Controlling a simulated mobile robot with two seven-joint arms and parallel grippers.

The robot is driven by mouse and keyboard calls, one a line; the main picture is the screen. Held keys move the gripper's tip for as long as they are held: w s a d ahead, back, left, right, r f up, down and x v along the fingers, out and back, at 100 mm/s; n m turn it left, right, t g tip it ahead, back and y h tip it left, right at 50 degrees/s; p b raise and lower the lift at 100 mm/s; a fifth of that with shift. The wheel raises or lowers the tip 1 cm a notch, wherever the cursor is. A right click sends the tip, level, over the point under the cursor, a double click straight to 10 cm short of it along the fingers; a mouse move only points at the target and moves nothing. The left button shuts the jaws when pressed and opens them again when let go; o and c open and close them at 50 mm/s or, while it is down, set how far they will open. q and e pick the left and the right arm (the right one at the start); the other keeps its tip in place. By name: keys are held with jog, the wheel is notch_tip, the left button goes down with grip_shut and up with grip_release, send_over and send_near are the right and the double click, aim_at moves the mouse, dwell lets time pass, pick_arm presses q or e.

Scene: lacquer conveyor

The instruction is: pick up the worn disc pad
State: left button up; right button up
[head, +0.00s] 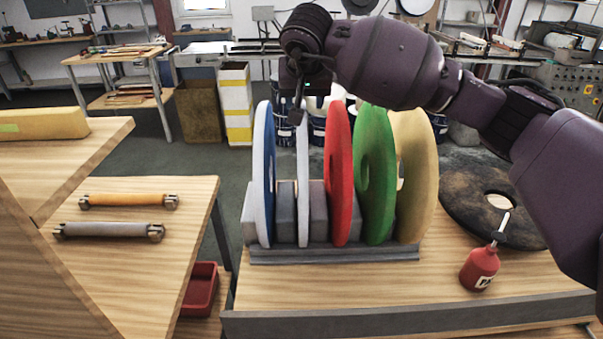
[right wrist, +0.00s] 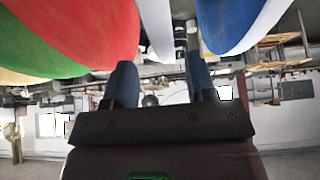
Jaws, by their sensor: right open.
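Several round pads stand on edge in a grey rack (head: 335,254) on the table. A thin, plain white disc pad (head: 303,190) stands between a blue-and-white pad (head: 265,180) and a red pad (head: 338,180); it looks thinner than its neighbours. A dark, blotched disc (head: 470,205) lies flat at the right. I cannot tell for certain which pad is the worn one. My right gripper (head: 298,112) is open at the top of the white pad. In the right wrist view the white pad (right wrist: 156,28) lies between the line of the two fingers (right wrist: 163,70). My left gripper is not in view.
A green pad (head: 373,180) and a tan pad (head: 418,180) stand right of the red one. A red bottle (head: 480,267) stands front right. A grey ledge (head: 400,320) edges the table. A left bench holds two rollers (head: 130,200). The table front is mostly clear.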

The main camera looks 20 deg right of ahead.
jog(key=x, duration=0.2)
jog(key=p+x, duration=0.1)
jog(key=x, duration=0.2)
jog(key=shift+w+a+f, duration=0.1)
jog(key=shift+w+a, duration=0.05)
jog(key=shift+a, duration=0.05)
grip_shut()
